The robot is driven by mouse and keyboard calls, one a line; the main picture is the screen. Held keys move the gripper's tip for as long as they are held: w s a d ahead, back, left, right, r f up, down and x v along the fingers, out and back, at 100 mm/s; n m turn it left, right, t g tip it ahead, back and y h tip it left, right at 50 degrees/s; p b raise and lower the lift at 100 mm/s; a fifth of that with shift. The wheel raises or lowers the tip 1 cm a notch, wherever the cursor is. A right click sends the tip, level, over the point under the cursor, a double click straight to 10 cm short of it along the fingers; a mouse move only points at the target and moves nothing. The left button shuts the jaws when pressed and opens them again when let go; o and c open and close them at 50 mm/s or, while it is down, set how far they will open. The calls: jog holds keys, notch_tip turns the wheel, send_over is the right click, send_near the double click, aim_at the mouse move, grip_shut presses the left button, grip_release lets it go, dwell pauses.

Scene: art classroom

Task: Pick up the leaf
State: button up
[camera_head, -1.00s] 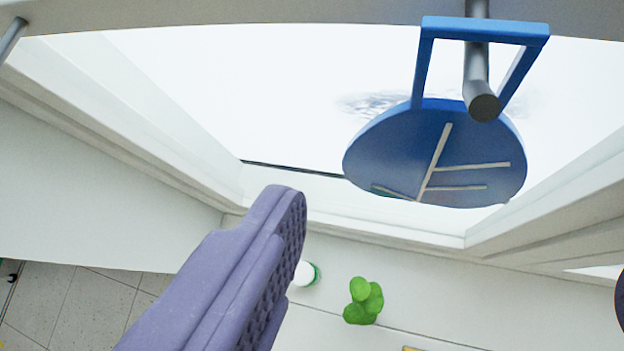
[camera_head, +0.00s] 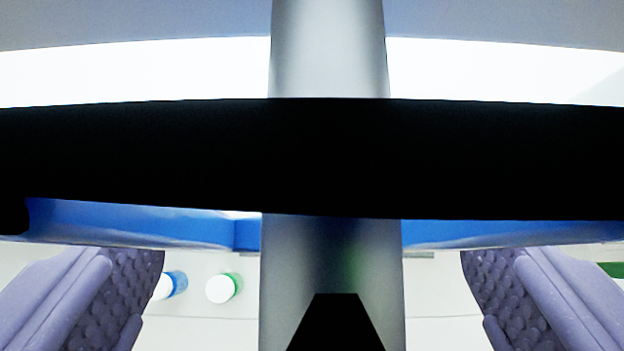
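A blue surface (camera_head: 140,222) shows as a thin strip below a wide black band (camera_head: 150,150). It looks like the blue hanging piece with pale vein-like lines seen earlier, and I take it for the leaf. Most of it is hidden, and I cannot tell what the black band is. My gripper (camera_head: 312,285) is open: its two purple padded fingers stand wide apart at the lower left and lower right. A grey round bar (camera_head: 328,50) runs vertically between them. No contact between the fingers and the blue surface can be made out.
Two small round white-topped things, one green-edged (camera_head: 222,288) and one blue-edged (camera_head: 172,286), lie beyond the left finger. A dark green edge (camera_head: 612,270) shows at the far right. The bar and black band block the middle.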

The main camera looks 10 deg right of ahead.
jog(key=shift+s, duration=0.1)
jog(key=shift+c, duration=1)
jog(key=c, duration=0.4)
jog(key=shift+c, duration=0.2)
jog(key=shift+r, duration=0.2)
